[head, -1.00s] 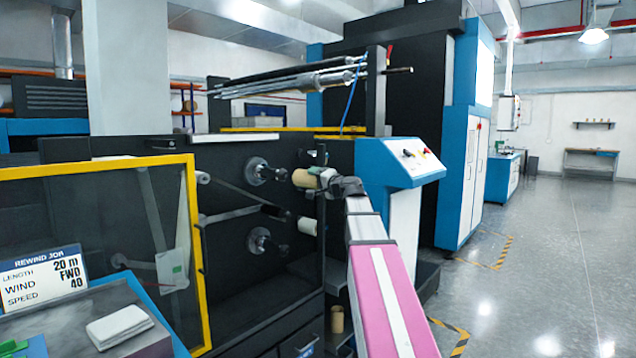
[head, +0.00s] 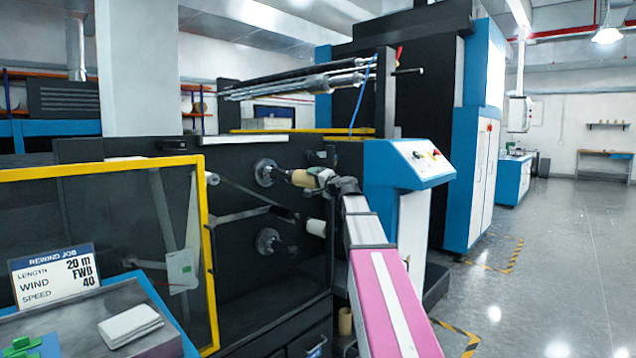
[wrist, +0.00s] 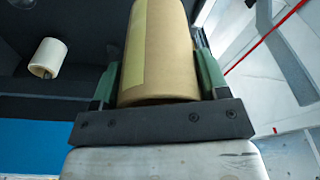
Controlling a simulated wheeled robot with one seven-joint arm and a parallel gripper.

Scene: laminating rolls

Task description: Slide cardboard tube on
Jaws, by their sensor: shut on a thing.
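A tan cardboard tube (head: 304,178) is held level by my gripper (head: 324,179) at the front of the dark machine. The tube's left end is at the upper spindle (head: 266,172), in line with its shaft. I cannot tell how far the shaft is inside the tube. In the wrist view the tube (wrist: 158,50) fills the space between the green finger pads of my gripper (wrist: 157,80), which is shut on it. The tube's far end is out of that view. A lower spindle (head: 268,241) is bare.
A white roll (head: 316,227) sits right of the spindles, also seen in the wrist view (wrist: 48,58). A yellow-framed guard (head: 207,255) stands left. A blue control console (head: 408,164) is close right of my gripper. Open floor (head: 560,250) lies right.

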